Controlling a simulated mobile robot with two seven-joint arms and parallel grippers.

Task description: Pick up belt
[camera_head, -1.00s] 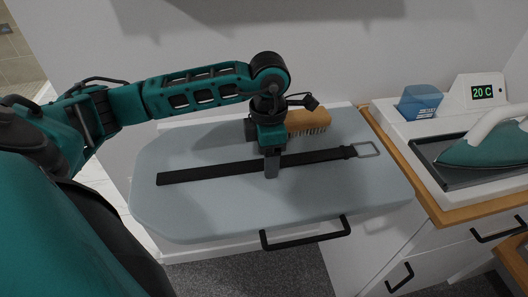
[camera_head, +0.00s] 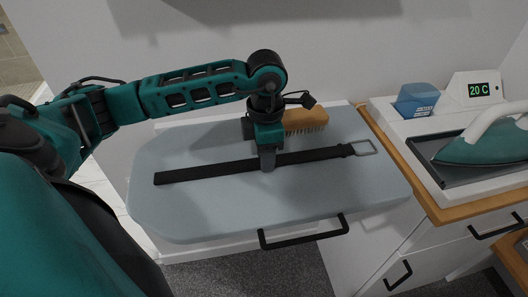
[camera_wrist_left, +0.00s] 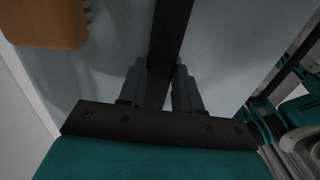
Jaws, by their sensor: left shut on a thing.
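The black belt (camera_head: 212,172) lies stretched across the grey ironing board (camera_head: 200,220), with its metal buckle (camera_head: 362,148) at the right end. My left gripper (camera_head: 267,164) points down over the middle of the belt and is shut on it. In the left wrist view the belt (camera_wrist_left: 170,35) runs between the two fingers (camera_wrist_left: 160,88). The belt looks flat along the board; I cannot tell whether it is clear of the surface. My right gripper is not in view.
A wooden brush (camera_head: 305,121) lies just behind the gripper. A teal iron (camera_head: 485,142) on its tray, a blue box (camera_head: 416,100) and a display reading 20 C (camera_head: 479,90) stand on the right counter. The front of the board is bare.

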